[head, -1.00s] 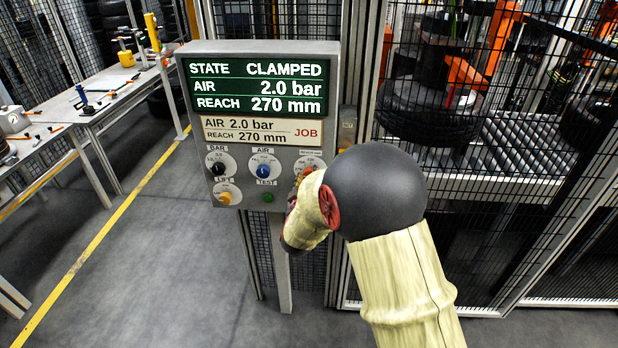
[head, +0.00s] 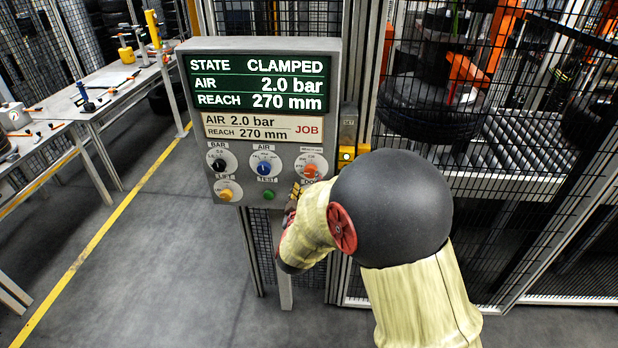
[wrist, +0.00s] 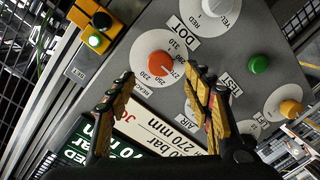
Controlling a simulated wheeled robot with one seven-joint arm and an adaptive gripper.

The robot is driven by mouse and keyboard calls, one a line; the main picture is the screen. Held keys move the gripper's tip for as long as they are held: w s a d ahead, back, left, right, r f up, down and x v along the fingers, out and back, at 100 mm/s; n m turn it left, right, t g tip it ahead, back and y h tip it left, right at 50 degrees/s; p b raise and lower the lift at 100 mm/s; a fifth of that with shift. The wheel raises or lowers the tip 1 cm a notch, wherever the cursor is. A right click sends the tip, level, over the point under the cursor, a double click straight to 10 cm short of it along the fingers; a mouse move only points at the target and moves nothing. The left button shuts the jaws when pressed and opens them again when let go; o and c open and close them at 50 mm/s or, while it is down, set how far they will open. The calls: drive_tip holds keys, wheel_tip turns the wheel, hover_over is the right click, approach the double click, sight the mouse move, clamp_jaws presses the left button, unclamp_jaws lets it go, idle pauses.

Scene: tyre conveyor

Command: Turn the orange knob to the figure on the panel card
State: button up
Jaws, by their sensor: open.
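The orange knob (head: 310,170) is at the right of the grey panel's dial row, on a white numbered dial. The panel card (head: 262,127) reads AIR 2.0 bar, REACH 270 mm, JOB. The green screen (head: 258,84) above reads CLAMPED, 2.0 bar, 270 mm. My gripper (head: 296,197) is just below the knob in the head view. In the wrist view my gripper (wrist: 160,82) is open, fingers apart, empty, with the knob visible between and beyond the tips.
A black knob (head: 218,164), a blue knob (head: 263,167), a yellow knob (head: 226,194) and a green button (head: 268,194) share the panel. A yellow box (head: 347,148) with a lit green lamp stands right of it. Mesh fencing lies behind.

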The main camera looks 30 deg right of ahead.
drive_tip(key=v, duration=0.5)
drive_tip(key=shift+s+a, duration=0.2)
drive_tip(key=shift+s, duration=0.1)
